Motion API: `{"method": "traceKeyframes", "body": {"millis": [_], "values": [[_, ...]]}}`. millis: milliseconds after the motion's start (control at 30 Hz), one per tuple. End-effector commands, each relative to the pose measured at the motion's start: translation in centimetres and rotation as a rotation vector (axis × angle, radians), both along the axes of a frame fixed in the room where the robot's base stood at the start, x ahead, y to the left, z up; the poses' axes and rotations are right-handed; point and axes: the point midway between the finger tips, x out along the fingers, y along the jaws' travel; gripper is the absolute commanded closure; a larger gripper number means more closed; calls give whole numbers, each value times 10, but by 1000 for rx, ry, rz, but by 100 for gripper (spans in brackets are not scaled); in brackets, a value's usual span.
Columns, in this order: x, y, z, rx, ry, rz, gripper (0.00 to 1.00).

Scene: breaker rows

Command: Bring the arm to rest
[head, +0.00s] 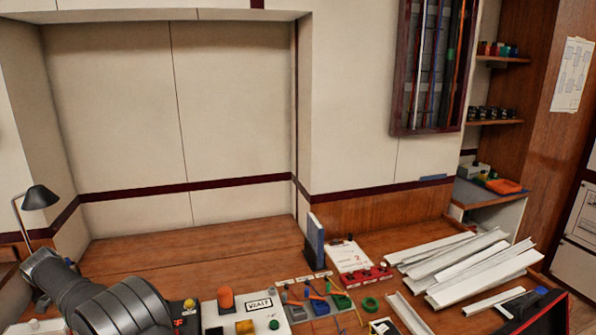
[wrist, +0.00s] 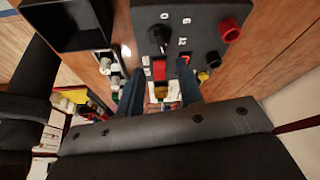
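My arm (head: 112,304) reaches in from the lower left of the head view, over the front left of the wooden bench. My gripper lies outside the head view. In the wrist view my gripper (wrist: 161,76) shows two dark bluish fingers standing apart, with a clear gap and nothing held between them. A dark control panel (wrist: 205,38) with a black knob, a red switch and a red round button lies beyond the fingertips. The red switch shows in the gap between them. I cannot tell whether the fingers touch the panel.
A white box marked WAIT (head: 259,304) stands near my arm. Right of it are blue and green breakers (head: 320,306), a green ring (head: 370,304) and a white panel (head: 352,258). White channels (head: 470,262) lie at right. A black lamp (head: 40,198) stands left. The back of the bench (head: 200,248) is clear.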

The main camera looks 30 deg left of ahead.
Motion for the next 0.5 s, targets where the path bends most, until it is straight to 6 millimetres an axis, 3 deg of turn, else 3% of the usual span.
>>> {"method": "traceKeyframes", "body": {"millis": [200, 500], "values": [[-15, 9, 40, 4, 0, 0, 66], [-27, 16, 74, 0, 1, 0, 66]]}}
